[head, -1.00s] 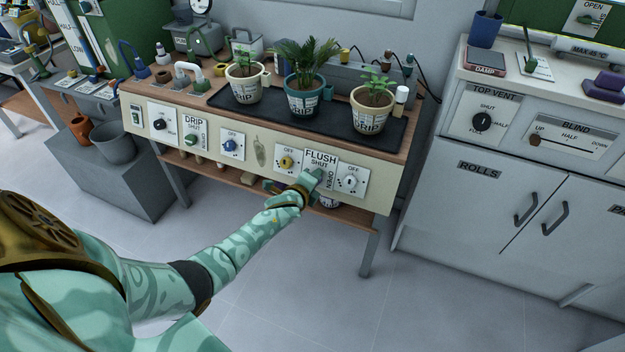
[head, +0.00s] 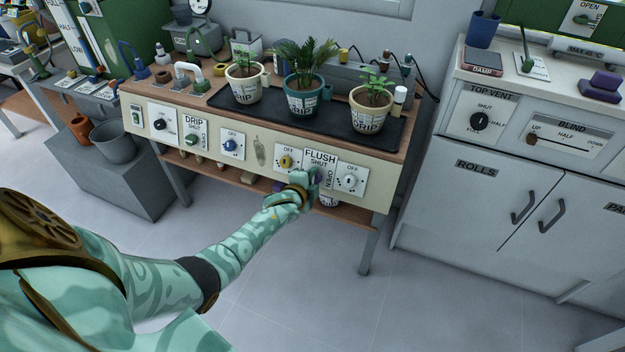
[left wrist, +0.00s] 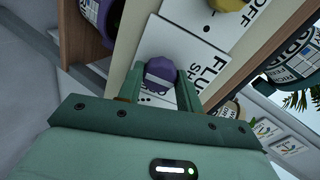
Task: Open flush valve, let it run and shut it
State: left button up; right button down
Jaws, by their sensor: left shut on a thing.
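The flush valve's white plate (head: 321,157), lettered FLUSH, SHUT and OPEN, is on the cream front panel of the bench, towards its right end. My left gripper (head: 312,180) is at this plate and covers part of it. In the left wrist view the valve's purple knob (left wrist: 160,73) sits between the two green fingers of my left gripper (left wrist: 160,88), which are shut on it. The plate also shows there (left wrist: 185,50), with its lettering partly cut off. I cannot tell which mark the knob points to. My right gripper is out of view.
Potted plants stand on a black tray (head: 240,112) above. A lower shelf (head: 355,214) runs beneath. Grey floor in front is clear.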

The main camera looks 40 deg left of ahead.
pick_arm(q)
jog(key=shift+f, duration=0.1)
jog(key=o, duration=1)
jog(key=p+v, duration=0.8)
jog(key=v, duration=0.8)
jog(key=shift+s, duration=0.2)
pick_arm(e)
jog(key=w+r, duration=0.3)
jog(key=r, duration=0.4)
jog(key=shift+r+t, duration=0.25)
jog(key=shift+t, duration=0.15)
